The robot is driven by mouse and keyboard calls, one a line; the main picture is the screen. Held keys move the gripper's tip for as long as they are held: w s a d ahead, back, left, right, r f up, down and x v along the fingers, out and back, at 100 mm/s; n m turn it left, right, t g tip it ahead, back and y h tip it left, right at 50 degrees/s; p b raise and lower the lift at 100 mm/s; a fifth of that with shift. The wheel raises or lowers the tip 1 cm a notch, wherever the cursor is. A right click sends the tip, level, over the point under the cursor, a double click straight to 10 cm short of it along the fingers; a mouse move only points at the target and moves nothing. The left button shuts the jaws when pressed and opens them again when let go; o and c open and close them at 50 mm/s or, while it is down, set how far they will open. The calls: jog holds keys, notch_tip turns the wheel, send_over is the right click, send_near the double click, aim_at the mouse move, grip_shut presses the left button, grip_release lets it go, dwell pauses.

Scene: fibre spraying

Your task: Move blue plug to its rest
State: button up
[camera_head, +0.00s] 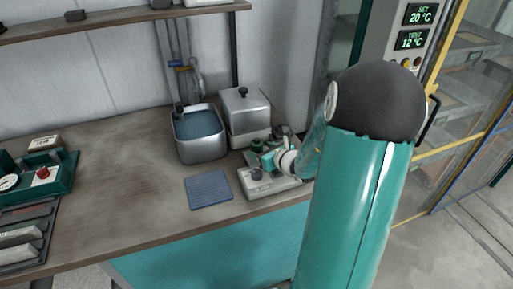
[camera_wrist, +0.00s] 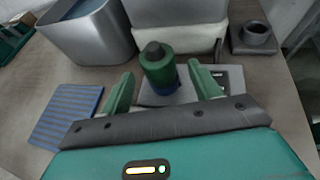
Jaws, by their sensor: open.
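An upright plug-like piece with a dark tip, green body and blue lower band (camera_wrist: 159,72) stands on a light grey base in the wrist view. I take it for the blue plug. My gripper (camera_wrist: 161,76) is open, with one green finger on each side of the piece; I cannot tell whether either touches it. In the head view my gripper (camera_head: 265,157) is low over the grey base unit (camera_head: 262,187), partly hidden by my arm. A dark ring-shaped holder (camera_wrist: 254,38) stands at the upper right of the wrist view; I cannot tell whether it is the rest.
A blue striped mat (camera_head: 209,189) lies left of the base unit. A metal basin of water (camera_head: 200,149) and a lidded metal box (camera_head: 244,112) stand behind. A green device (camera_head: 42,176) is at the far left. The middle of the bench is clear.

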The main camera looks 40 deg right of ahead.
aim_at(260, 148)
jog(key=x, duration=0.3)
jog(key=shift+w, duration=0.25)
jog(key=shift+s, duration=0.1)
jog(key=shift+c, duration=0.4)
jog(key=c, duration=1)
jog(key=shift+r, duration=0.1)
